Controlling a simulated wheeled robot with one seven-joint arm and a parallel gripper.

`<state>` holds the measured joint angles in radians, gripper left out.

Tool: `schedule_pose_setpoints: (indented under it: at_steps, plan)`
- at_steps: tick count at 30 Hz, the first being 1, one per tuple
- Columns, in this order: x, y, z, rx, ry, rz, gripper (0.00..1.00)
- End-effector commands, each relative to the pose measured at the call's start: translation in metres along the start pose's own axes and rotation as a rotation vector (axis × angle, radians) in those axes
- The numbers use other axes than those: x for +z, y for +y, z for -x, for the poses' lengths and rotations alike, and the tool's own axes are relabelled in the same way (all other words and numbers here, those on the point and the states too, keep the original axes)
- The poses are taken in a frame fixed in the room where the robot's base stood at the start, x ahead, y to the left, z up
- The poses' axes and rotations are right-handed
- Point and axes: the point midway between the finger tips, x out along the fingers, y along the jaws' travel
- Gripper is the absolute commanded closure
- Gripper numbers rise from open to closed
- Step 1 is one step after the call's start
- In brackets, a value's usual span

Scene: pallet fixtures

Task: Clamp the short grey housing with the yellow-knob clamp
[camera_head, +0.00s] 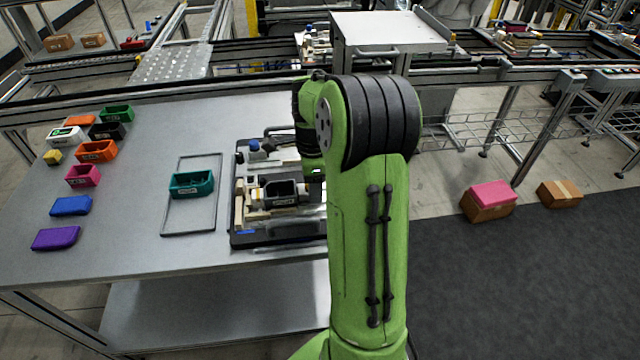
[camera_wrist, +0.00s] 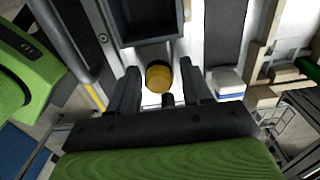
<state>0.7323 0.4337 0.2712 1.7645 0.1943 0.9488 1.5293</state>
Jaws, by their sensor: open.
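The dark grey housing (camera_head: 281,193) lies in the fixture pallet (camera_head: 262,238) on the table, just left of my arm in the head view. Its open box end also shows at the top of the wrist view (camera_wrist: 146,22). The yellow knob (camera_wrist: 158,77) is just beyond the housing's near end in the wrist view, apart from the wall as far as I can tell. My gripper (camera_wrist: 160,86) is open, its two dark fingers on either side of the knob. Contact with the knob cannot be told. The gripper is mostly hidden by my arm in the head view.
A teal box (camera_head: 191,184) stands in a grey frame (camera_head: 164,222) left of the pallet. Several coloured boxes and blocks, including a purple block (camera_head: 56,238), stand at the table's left. A blue-topped part (camera_head: 254,145) stands at the pallet's back.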

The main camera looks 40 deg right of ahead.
Motion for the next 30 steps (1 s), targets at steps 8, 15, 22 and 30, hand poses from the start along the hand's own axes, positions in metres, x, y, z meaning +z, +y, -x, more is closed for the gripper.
schedule_pose_setpoints:
  at_steps: [8, 15, 22, 30]
  plan:
    - [0.000, 0.000, 0.028, -0.001, 0.000, 0.000, 0.51]
    - [0.000, 0.000, 0.050, -0.001, 0.000, 0.000, 0.51]
    - [0.000, 0.000, 0.071, 0.000, 0.000, 0.000, 0.51]
    - [0.000, 0.000, 0.080, 0.000, 0.000, 0.000, 0.51]
